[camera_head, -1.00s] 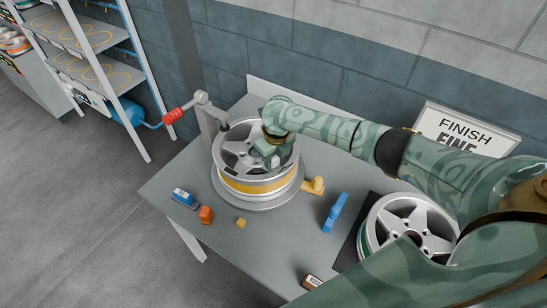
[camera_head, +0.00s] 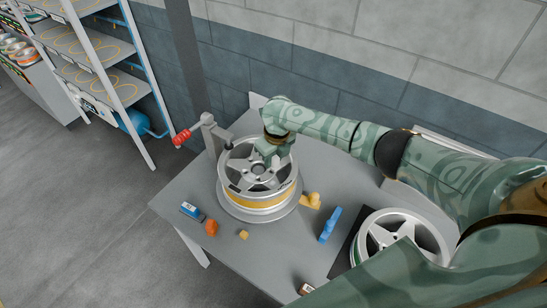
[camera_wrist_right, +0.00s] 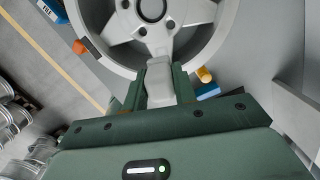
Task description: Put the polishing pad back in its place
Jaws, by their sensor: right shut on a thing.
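My right gripper (camera_head: 268,150) reaches over a silver five-spoke wheel (camera_head: 240,172) on the round stand of the table. In the right wrist view the right gripper (camera_wrist_right: 159,92) is shut on a light grey piece (camera_wrist_right: 160,82), which lines up with a spoke of the wheel (camera_wrist_right: 205,20). I cannot tell whether this piece is the polishing pad or the spoke's outer end. No other thing is clearly the pad. My left gripper is not in view.
A crank (camera_head: 182,138) stands left; a second wheel (camera_head: 425,232) lies right. Shelves (camera_head: 85,65) stand back left.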

